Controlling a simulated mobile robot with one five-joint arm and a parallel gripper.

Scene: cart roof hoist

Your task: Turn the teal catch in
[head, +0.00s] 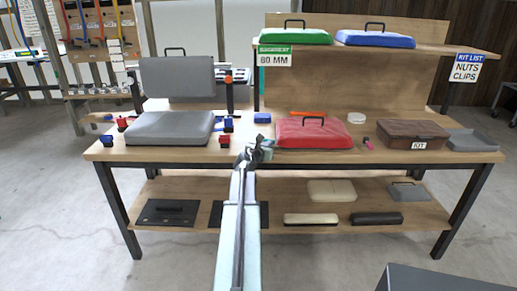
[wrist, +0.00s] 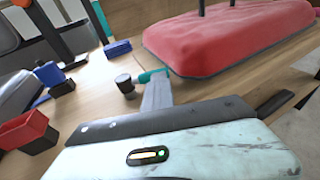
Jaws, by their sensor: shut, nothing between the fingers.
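The teal catch (wrist: 150,76) shows in the wrist view as a short teal lever. It reaches from a dark round knob (wrist: 125,84) towards the near left edge of the red padded lid (wrist: 225,40). The red lid (head: 312,134) also lies on the bench in the head view, where my arm's end largely hides the catch. My gripper (head: 258,149) is at the bench's front edge, left of the red lid. In the wrist view its grey fingers (wrist: 157,94) are shut and empty, with their tips just in front of the catch. I cannot tell whether they touch it.
A grey pad (head: 170,127) lies left on the bench (head: 360,157), with red and blue clamps around it. A blue block (head: 262,118) sits behind my gripper. A shelf (head: 440,47) overhangs the back.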

